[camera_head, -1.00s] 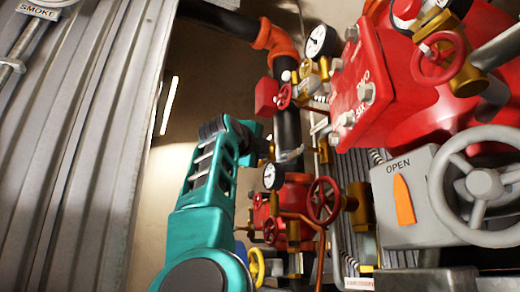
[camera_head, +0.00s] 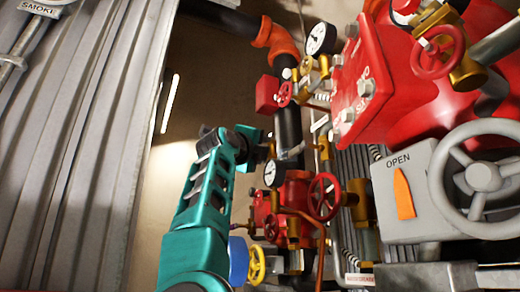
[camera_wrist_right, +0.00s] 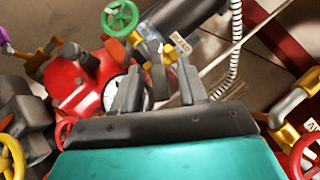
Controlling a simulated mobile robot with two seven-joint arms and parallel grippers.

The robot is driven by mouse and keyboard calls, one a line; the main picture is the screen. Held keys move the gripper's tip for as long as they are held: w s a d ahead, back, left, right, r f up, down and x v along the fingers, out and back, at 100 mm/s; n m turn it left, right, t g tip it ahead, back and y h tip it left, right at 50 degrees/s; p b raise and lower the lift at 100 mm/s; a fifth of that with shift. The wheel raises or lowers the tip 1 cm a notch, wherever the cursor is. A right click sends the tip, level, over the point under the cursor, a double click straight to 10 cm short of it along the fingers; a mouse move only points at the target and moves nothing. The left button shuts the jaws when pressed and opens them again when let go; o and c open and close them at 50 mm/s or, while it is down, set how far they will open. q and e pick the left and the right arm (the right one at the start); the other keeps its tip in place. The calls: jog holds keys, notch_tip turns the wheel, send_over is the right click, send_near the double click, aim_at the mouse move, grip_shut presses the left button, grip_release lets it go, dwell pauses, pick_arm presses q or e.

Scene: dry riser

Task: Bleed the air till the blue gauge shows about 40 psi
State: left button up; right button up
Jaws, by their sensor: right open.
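No gauge in view shows a clearly blue face. One white-faced gauge (camera_head: 272,173) with a dark rim sits on the red valve body (camera_head: 292,190) near my arm; another gauge (camera_head: 320,39) is higher up. Their readings are too small to tell. A blue rounded part (camera_head: 238,262) is partly hidden behind my teal arm. My left gripper is not in view.
A yellow handwheel (camera_head: 257,266), red handwheel (camera_head: 324,197) and grey handwheel (camera_head: 485,180) beside an OPEN indicator box (camera_head: 402,195) crowd the right. A green handwheel (camera_wrist_right: 120,18) is above the fingers in the wrist view. Corrugated metal (camera_head: 75,150) stands left.

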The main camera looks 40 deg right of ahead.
jog(key=b+v, duration=0.6)
jog(key=v, duration=0.7)
dwell(0.4)
